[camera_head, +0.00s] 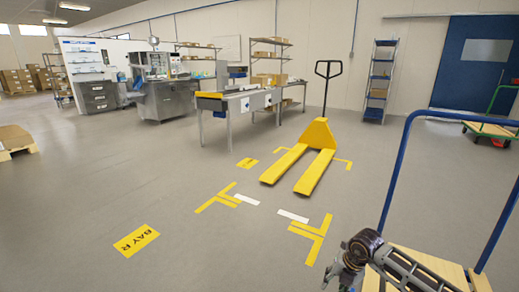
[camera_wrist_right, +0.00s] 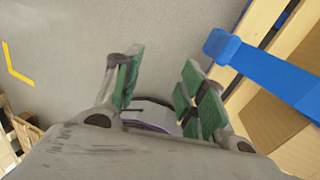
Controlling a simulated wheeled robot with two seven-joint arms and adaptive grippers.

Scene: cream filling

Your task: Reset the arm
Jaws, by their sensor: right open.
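My right arm reaches in at the lower right of the head view. Its gripper (camera_head: 338,272) hangs at the bottom edge, beside the blue-framed cart (camera_head: 398,160), and is partly cut off. In the right wrist view the gripper (camera_wrist_right: 163,72) is open, with its green-padded fingers apart. Only floor shows between the fingertips, and nothing is held. A rounded grey-purple part (camera_wrist_right: 150,114) shows low between the fingers; I cannot tell what it is. My left arm and gripper are not in view.
A blue cart rail (camera_wrist_right: 262,68) and wooden slats (camera_wrist_right: 248,30) lie close to the right of the right gripper. A yellow pallet jack (camera_head: 318,137) stands ahead. A conveyor table (camera_head: 240,100) stands behind it. The floor at left and centre is open.

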